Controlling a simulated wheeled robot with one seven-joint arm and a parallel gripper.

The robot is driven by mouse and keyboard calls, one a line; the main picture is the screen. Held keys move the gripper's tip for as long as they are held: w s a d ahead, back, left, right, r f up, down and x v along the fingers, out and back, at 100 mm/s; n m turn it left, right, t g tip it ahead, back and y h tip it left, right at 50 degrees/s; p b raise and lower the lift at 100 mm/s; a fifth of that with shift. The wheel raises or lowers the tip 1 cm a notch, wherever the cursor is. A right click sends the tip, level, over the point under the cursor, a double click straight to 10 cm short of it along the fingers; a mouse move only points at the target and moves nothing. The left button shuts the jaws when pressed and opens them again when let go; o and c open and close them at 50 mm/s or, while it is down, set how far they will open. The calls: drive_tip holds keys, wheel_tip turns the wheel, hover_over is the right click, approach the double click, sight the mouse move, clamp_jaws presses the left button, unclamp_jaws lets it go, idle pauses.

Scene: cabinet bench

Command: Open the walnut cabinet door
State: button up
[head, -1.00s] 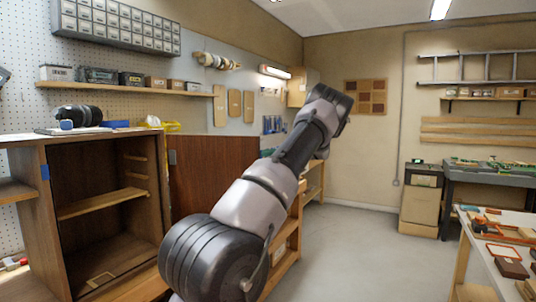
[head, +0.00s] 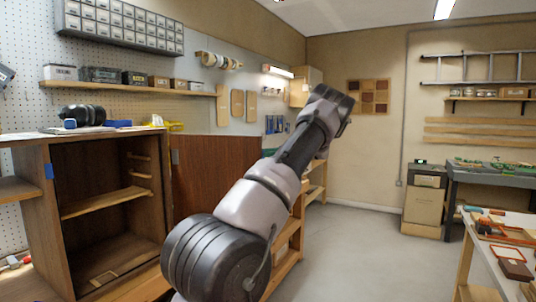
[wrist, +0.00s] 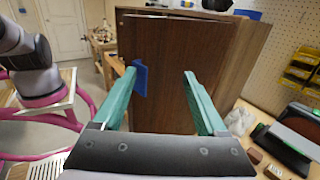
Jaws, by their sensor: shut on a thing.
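The walnut cabinet (head: 30,200) stands at the left in the head view, with its front open and its inner shelf showing. Its door (head: 215,170) stands swung out to the right of the opening, its lower part partly behind my arm. In the wrist view a dark brown wood panel (wrist: 165,50), which looks like the door, fills the middle. My gripper (wrist: 160,75) has its two green fingers spaced apart before this panel and is shut on the door. The exact contact and any handle cannot be made out. The head view hides my gripper.
Ear defenders (head: 82,115) lie on the cabinet top. A low wooden shelf unit (head: 290,240) stands behind my arm. A workbench (head: 495,245) with tools is at the right. The grey floor (head: 360,240) between is clear.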

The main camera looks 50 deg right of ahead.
drive_tip(key=shift+w+r, duration=0.15)
drive_tip(key=shift+w, duration=0.1)
drive_tip(key=v, duration=0.7)
drive_tip(key=shift+s+d, duration=0.25)
drive_tip(key=shift+s, duration=0.1)
drive_tip(key=shift+f, duration=0.2)
